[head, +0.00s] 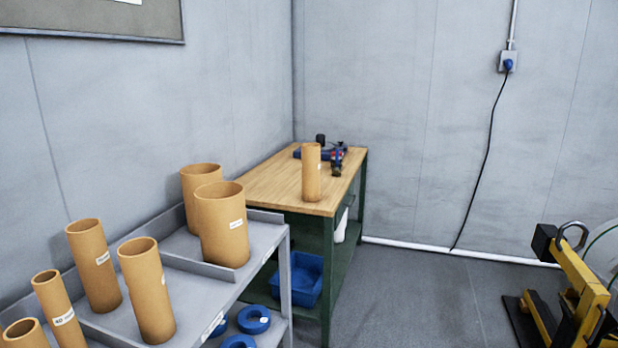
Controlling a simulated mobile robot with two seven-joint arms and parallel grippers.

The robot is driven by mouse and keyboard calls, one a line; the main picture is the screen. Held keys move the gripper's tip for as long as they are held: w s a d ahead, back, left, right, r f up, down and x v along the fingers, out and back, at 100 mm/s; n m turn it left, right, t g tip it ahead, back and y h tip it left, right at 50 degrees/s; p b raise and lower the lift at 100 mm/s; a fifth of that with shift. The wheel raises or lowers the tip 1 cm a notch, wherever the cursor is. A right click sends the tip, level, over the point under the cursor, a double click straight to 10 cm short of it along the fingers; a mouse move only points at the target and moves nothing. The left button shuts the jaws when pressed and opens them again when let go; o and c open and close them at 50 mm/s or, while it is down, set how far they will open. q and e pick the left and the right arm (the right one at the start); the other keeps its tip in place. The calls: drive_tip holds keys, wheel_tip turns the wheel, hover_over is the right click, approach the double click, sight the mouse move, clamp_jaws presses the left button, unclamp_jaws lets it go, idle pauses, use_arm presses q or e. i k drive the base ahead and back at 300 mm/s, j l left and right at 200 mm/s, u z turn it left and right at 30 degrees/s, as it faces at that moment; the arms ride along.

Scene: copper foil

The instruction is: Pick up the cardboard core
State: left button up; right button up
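Several brown cardboard cores stand upright in the head view. One slim core (311,172) stands alone near the front edge of the wooden-topped workbench (275,187). Two wide cores, one in front (222,224) and one behind (192,188), stand at the far end of the grey metal shelf (191,286). Narrower labelled cores (94,265), (147,290) and (58,310) stand nearer on the same shelf, and another (25,334) is cut off at the bottom left corner. Neither of my grippers shows.
A blue and black tool (337,157) lies at the back of the bench. Below are a blue bin (304,279) and blue rings (254,319). A yellow and black machine (575,280) stands at right. A cable (483,160) hangs on the wall. The middle floor (430,305) is clear.

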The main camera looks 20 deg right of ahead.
sight(310, 152)
drive_tip(key=i+l+u, duration=0.1)
drive_tip(key=l+u, duration=0.4)
drive_tip(key=u, duration=0.15)
drive_tip(key=i+l+u, duration=0.15)
drive_tip(key=l, duration=0.4)
drive_tip(key=l+u, duration=0.15)
drive_tip(key=l, duration=0.4)
drive_tip(key=l+u, duration=0.2)
drive_tip(key=l, duration=4.15)
